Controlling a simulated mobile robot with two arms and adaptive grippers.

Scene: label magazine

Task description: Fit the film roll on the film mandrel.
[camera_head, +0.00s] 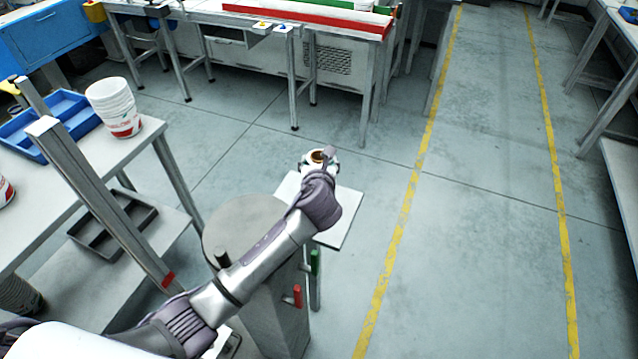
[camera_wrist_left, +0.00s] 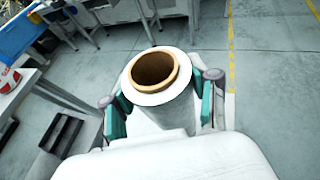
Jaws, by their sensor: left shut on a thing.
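The film roll (camera_head: 318,155) is a white cylinder with a brown core, seen from its open end. My left gripper (camera_head: 320,165) is shut around it and holds it above a small pale square tabletop (camera_head: 343,220). In the left wrist view the film roll (camera_wrist_left: 172,98) sits between the teal pads of my left gripper (camera_wrist_left: 162,108), core opening facing up. A short dark upright post (camera_head: 222,258), perhaps the film mandrel, stands by the round grey top (camera_head: 235,215), to the left of and nearer than the roll. My forearm passes beside it. My right gripper is not in view.
A table at left holds stacked white tubs (camera_head: 113,105) and a blue tray (camera_head: 70,125); a dark tray (camera_head: 112,225) lies on its lower shelf. A tall metal post (camera_head: 100,200) rises there. Red (camera_head: 297,296) and green (camera_head: 315,262) parts stand below my arm. The floor right is clear.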

